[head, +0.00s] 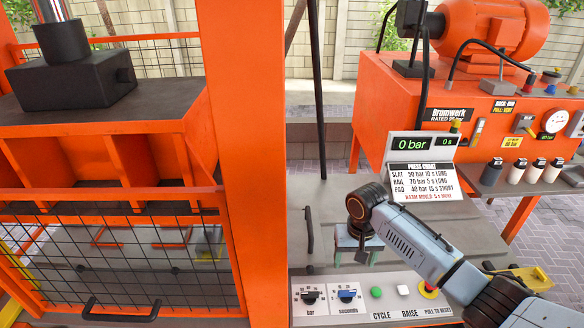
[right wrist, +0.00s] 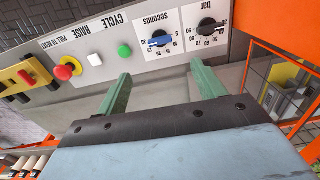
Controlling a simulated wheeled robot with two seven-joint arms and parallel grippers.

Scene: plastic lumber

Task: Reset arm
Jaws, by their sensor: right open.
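My right gripper (head: 355,255) is open and empty, above the grey surface just behind the control panel (head: 387,312). In the right wrist view its two green fingers (right wrist: 162,88) are spread apart, pointing toward the panel's dials, with nothing between them. My right arm (head: 425,255) comes in from the lower right and covers part of the panel's right end. My left gripper is not in view.
The panel has a bar dial (head: 310,297), a blue seconds dial (head: 347,295), a green button (head: 377,292), a white button (head: 403,290) and a red knob (head: 428,290). An orange press frame (head: 245,150) with mesh guard stands left. A display (head: 412,144) reads 0 bar.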

